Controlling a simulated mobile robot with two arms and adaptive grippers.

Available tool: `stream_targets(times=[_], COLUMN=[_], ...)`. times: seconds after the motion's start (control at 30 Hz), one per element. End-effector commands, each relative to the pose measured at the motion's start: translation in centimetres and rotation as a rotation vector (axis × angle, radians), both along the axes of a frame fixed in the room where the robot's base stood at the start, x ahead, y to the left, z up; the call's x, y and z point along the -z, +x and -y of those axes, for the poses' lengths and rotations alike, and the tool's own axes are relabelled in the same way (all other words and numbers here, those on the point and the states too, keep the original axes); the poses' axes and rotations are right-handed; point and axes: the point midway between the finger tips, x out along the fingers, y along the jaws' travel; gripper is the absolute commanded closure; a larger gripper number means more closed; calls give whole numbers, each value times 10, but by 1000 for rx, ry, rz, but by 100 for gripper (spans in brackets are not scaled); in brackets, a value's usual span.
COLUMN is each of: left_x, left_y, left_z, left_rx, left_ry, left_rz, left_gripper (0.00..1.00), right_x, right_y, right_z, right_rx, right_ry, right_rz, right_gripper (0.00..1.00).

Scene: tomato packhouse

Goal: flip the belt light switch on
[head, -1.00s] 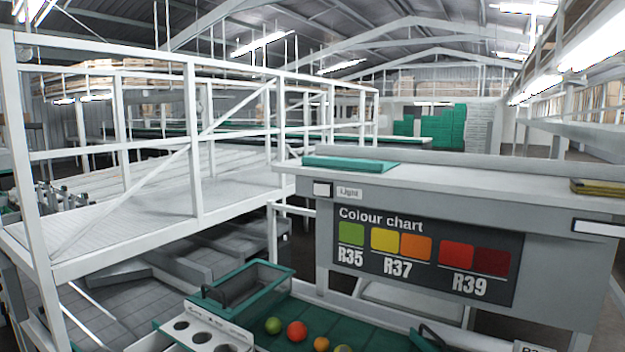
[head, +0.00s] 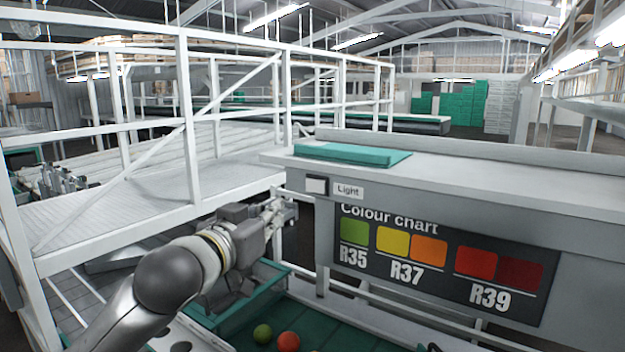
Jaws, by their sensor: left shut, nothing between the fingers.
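The light switch (head: 317,186) is a small white rocker plate with a dark edge, on the front face of the grey bench, left of a label reading "Light" (head: 348,191). Whether it is on or off I cannot tell. My left gripper (head: 287,209) is shut and empty, just left of the switch and a little below it in the head view. Its fingertips look apart from the switch, though the depth between them is hard to judge. My right gripper is not in view.
A colour chart (head: 440,264) is fixed on the bench front below the label. A green folded item (head: 352,154) lies on the grey bench top (head: 480,178). Below is a green tray (head: 335,325) with tomatoes (head: 288,341). White railings (head: 187,120) stand at the left.

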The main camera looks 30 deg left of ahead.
Motion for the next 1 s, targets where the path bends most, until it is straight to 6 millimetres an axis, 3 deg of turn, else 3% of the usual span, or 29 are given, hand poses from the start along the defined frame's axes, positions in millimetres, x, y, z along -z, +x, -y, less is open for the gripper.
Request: stream_targets(times=[0.1, 0.4, 0.57, 1.0], left_x=[-17, -18, -19, -21], left_y=[-2, -2, 5, 88], left_z=[-3, -3, -4, -6], left_rx=[-1, -1, -2, -1], left_ry=[-5, -7, -10, -10], left_rz=[32, 34, 32, 31], left_gripper=[100, 100, 100, 100], right_x=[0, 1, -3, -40], right_y=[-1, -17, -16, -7], right_z=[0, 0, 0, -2], right_rx=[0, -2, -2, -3], right_ry=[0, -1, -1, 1], right_rz=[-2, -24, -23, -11], right_gripper=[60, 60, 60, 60])
